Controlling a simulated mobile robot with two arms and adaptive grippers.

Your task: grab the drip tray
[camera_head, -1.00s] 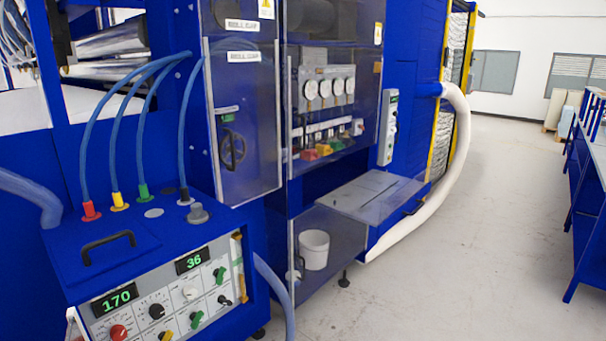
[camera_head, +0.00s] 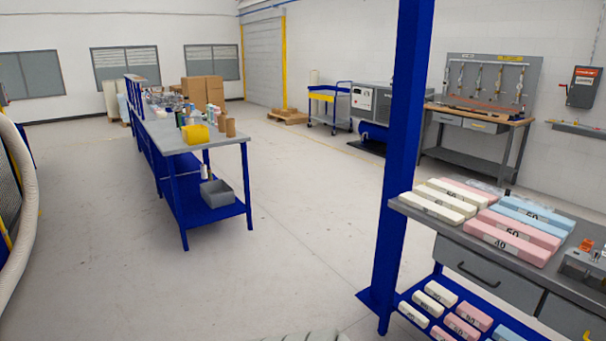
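I see nothing that I can name with certainty as the drip tray. A grey open-topped bin (camera_head: 217,193) sits on the blue lower shelf of the long workbench, left of centre; I cannot tell if it is the drip tray. Neither of my grippers is in view.
The long workbench (camera_head: 172,140) carries a yellow bin (camera_head: 195,134), bottles and cardboard boxes. A blue post (camera_head: 402,150) stands right of centre. Beside it, a grey table (camera_head: 420,215) holds foam blocks. A white hose (camera_head: 22,200) curves at the left edge. Floor between is clear.

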